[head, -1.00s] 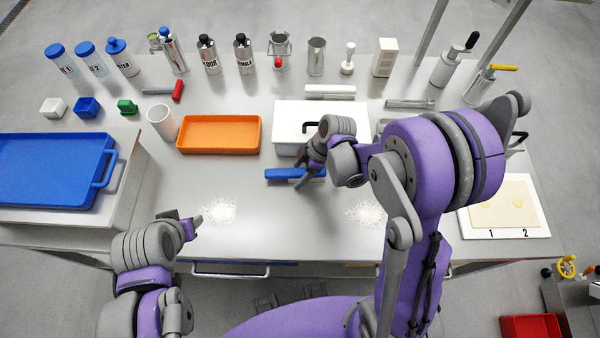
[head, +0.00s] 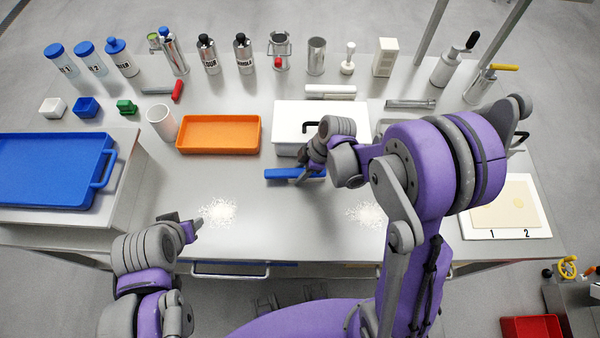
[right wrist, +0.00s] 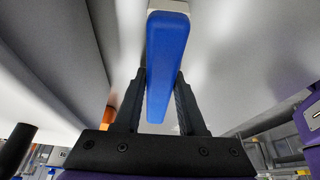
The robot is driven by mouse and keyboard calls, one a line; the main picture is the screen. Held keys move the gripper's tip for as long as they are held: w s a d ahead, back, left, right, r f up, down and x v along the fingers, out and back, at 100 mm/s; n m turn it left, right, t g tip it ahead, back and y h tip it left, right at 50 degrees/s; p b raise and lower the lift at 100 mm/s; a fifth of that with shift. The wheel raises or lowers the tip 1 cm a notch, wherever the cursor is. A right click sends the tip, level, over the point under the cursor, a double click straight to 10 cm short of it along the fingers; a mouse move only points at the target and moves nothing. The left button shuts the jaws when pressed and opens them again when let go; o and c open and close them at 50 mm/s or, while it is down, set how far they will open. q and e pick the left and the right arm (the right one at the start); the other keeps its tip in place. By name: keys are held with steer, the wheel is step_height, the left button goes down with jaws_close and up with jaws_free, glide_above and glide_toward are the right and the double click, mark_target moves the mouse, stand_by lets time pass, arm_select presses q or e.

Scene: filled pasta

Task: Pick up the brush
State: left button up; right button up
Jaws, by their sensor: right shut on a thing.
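The brush (head: 288,174) is a blue bar on the steel table, in front of the white lidded box. In the right wrist view its blue handle (right wrist: 166,65) runs between my two black fingers, with a pale part at its far end. My right gripper (head: 308,172) is shut on the brush; in the wrist view the fingers (right wrist: 160,100) press on both sides. I cannot tell whether the brush touches the table. My left gripper (head: 194,228) hangs over the table's front left, apart from the brush; its jaw opening is not clear.
The white box (head: 290,142) with a dark handle stands just behind the brush. An orange tray (head: 218,134) is to its left. Flour piles (head: 218,212) lie on the front of the table. Bottles and tools line the back. The table's middle front is clear.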

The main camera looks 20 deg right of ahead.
mark_target(300, 171)
jaws_close()
steer(key=shift+r, duration=0.3)
step_height(300, 171, up, 10)
steer(key=shift+f+p, duration=0.1)
steer(key=shift+p, duration=0.75)
arm_select(q)
steer(key=shift+w+r, duration=0.3)
steer(key=shift+r, duration=0.35)
steer(key=shift+w+r, duration=0.25)
steer(key=shift+r, duration=0.35)
